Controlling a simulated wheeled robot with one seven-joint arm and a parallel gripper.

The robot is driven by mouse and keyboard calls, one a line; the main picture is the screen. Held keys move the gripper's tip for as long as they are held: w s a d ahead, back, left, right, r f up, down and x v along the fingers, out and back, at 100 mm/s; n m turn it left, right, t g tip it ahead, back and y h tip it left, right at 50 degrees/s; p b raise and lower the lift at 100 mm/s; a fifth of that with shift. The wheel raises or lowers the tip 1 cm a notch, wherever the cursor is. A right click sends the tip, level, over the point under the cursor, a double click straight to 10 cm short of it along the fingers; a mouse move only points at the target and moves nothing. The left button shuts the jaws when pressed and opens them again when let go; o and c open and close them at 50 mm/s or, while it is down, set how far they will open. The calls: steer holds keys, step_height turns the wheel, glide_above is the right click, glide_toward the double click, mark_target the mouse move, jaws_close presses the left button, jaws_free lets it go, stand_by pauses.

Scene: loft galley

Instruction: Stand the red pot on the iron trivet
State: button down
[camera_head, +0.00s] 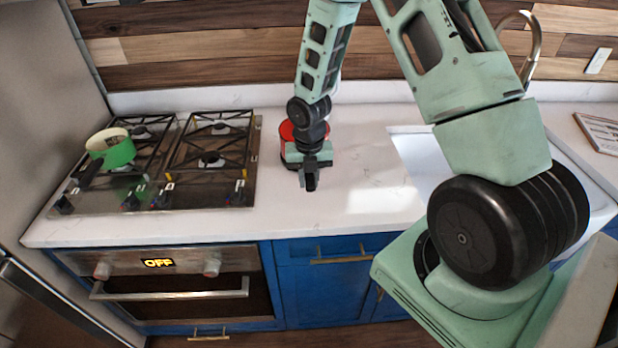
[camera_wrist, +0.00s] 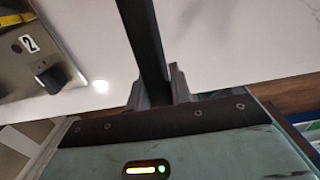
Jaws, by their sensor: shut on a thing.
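The red pot (camera_head: 288,131) is on or just above the white counter, right of the stove. My arm and gripper cover most of it, so I cannot tell whether its base touches the counter. My gripper (camera_head: 309,172) is at the pot's near side. In the wrist view my gripper (camera_wrist: 160,90) is shut on a long black bar, which looks like the pot's handle (camera_wrist: 145,40). I cannot make out an iron trivet in either view.
The counter (camera_head: 350,200) is clear in front of my gripper. A sink (camera_head: 420,160) and tap (camera_head: 533,45) are on the right. A flat framed item (camera_head: 600,130) lies at far right.

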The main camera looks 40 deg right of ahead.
steer(key=shift+f, duration=0.15)
steer(key=c, duration=1.2)
jaws_free()
steer(key=shift+o, duration=0.2)
step_height(320, 180, up, 18)
steer(key=b, duration=0.1)
steer(key=shift+f, duration=0.25)
